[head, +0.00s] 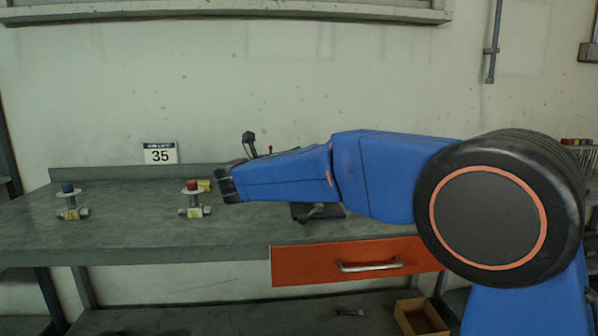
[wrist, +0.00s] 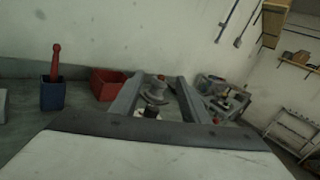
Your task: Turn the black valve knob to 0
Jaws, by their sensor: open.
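My gripper (wrist: 160,80) is open in the wrist view, its two grey fingers reaching away from the camera. Between them, beyond or below, shows a grey flanged fitting (wrist: 156,92) with a small dark part (wrist: 150,112) near the palm. I cannot tell whether this dark part is the black knob, or whether a finger touches it. No black knob can be made out there. A card (head: 160,153) reading 35 stands at the back.
A blue-knobbed valve (head: 69,200) and a red-knobbed valve (head: 194,199) stand left on the bench (head: 140,240). A red bin (wrist: 108,84) and a blue cup (wrist: 54,95) show in the wrist view. An orange drawer (head: 310,266) is below the arm.

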